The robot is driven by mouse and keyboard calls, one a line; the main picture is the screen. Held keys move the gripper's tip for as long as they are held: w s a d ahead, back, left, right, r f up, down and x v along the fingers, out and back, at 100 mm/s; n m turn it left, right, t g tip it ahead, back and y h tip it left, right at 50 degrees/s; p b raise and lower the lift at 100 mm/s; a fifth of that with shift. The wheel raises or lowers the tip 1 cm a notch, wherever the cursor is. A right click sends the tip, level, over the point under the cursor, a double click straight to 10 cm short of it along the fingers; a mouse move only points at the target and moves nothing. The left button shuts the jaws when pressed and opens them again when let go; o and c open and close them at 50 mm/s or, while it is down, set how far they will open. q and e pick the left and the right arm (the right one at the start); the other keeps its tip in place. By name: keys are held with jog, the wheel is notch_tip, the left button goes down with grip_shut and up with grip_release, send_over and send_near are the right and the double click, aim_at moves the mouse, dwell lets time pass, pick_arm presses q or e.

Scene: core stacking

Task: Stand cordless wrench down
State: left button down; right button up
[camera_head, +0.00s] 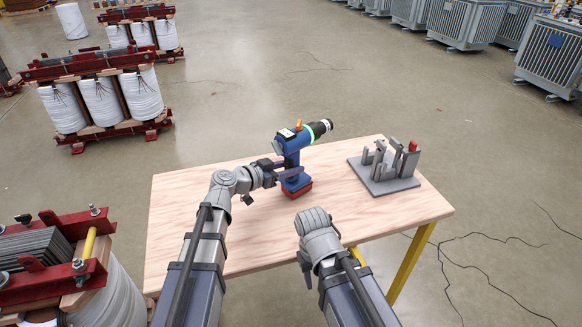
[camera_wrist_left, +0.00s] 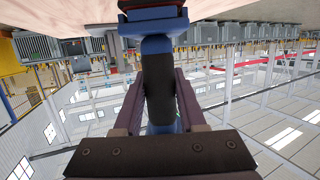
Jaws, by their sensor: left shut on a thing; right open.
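The blue cordless wrench (camera_head: 292,142) is upright over the wooden table, with its red battery base (camera_head: 297,188) down and its black and green nose pointing up and right. My left gripper (camera_head: 288,172) is shut around its handle from the left. In the left wrist view, the dark handle (camera_wrist_left: 158,85) lies between the two fingers, with the base close to the table at the top. I cannot tell whether the base touches the table. My right gripper (camera_head: 306,278) is low at the table's front, apart from the wrench; its open jaws are mostly hidden by its wrist.
The wooden table (camera_head: 190,225) is clear to the left and around the wrench. A grey fixture (camera_head: 385,168) with upright posts and a small red part stands at the right. Transformer cores (camera_head: 100,100) stand on the floor at left, and grey tanks (camera_head: 465,20) at the far right.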

pick_arm(q)
jog(key=shift+f, duration=0.25)
jog(key=shift+c, duration=2)
grip_release()
jog(key=p+v, duration=0.1)
jog(key=v, duration=0.6)
jog(key=shift+s+a, duration=0.25)
jog(key=shift+a, duration=0.05)
